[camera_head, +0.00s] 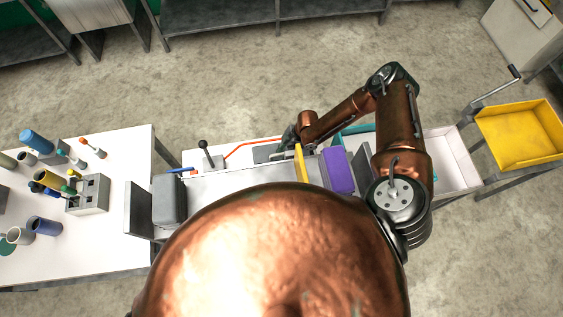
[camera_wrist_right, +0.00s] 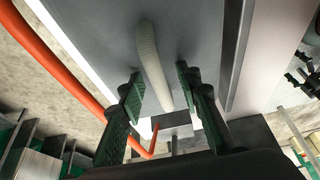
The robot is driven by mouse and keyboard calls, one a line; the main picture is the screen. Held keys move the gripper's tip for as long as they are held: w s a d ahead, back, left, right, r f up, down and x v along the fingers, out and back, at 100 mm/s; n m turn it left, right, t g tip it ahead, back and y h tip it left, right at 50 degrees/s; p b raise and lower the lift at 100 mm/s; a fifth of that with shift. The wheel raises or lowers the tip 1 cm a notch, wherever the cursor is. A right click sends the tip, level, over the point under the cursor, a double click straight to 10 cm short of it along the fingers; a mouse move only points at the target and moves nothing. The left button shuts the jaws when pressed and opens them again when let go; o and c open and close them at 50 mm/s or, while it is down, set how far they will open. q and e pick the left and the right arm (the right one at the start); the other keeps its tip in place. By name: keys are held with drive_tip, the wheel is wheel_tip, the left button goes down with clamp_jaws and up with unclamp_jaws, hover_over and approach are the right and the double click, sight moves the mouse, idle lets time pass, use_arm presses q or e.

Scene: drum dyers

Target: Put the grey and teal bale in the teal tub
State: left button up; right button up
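My right gripper (camera_head: 288,139) is small and dark in the head view, at the far side of the bench, left of the yellow panel. In the right wrist view its green-padded fingers (camera_wrist_right: 158,82) are apart. A pale curved strap or handle (camera_wrist_right: 150,55) runs between them against a grey surface (camera_wrist_right: 195,35); I cannot tell whether this belongs to the bale. A grey piece (camera_head: 265,152) lies beside the gripper in the head view; no teal shows on it. The teal tub (camera_head: 352,129) shows as a rim partly behind my right arm. My left gripper is not in view.
A yellow panel (camera_head: 300,163) and a purple block (camera_head: 338,170) stand right of the gripper. A grey block (camera_head: 169,199) is at the left. An orange hose (camera_wrist_right: 60,62) runs close by. A pale tray (camera_head: 452,160) and yellow tray (camera_head: 520,135) are at right.

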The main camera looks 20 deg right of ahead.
drive_tip(key=shift+c, duration=0.7)
clamp_jaws()
drive_tip(key=shift+w+r, duration=0.15)
drive_tip(key=shift+w, duration=0.05)
